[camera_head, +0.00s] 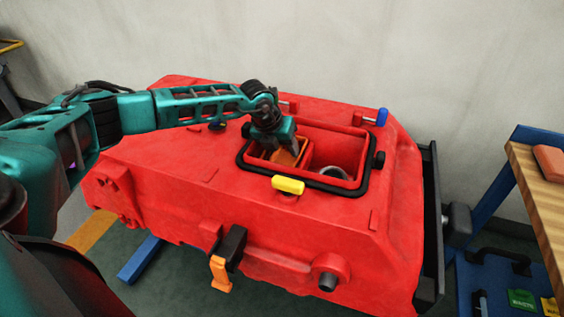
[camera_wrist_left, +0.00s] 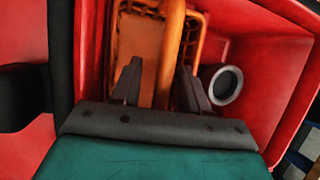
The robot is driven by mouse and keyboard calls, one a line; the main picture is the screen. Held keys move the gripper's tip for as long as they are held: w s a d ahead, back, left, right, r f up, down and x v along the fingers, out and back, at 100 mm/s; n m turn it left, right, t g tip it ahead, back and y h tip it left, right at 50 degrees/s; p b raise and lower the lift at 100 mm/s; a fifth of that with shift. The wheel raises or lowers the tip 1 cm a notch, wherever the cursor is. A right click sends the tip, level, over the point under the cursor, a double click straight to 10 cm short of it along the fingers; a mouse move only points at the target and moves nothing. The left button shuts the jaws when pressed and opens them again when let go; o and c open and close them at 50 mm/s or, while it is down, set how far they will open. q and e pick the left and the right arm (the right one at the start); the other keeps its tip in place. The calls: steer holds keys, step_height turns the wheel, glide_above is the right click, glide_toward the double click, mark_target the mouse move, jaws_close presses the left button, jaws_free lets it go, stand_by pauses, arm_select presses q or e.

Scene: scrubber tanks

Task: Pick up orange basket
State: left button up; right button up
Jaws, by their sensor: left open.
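The orange basket (camera_head: 285,157) sits inside the open hatch of the red scrubber tank (camera_head: 180,170), at the left part of the opening. In the left wrist view the basket (camera_wrist_left: 140,40) shows a mesh wall and a thick orange bar that runs down between my fingers. My left gripper (camera_head: 290,152) reaches down into the hatch over the basket. In the left wrist view its two dark fingers (camera_wrist_left: 158,82) are open, one on each side of the orange bar. Whether they touch it I cannot tell. My right gripper is not in view.
A black-edged rim (camera_head: 345,192) surrounds the hatch, with a yellow latch (camera_head: 288,185) at its front. A grey round pipe opening (camera_wrist_left: 222,85) lies right of the basket. A blue-framed wooden table (camera_head: 540,190) stands at the right. A wall is behind the tank.

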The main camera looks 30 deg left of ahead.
arm_select(q)
steer(key=shift+f, duration=0.15)
jaws_close()
stand_by(0.5)
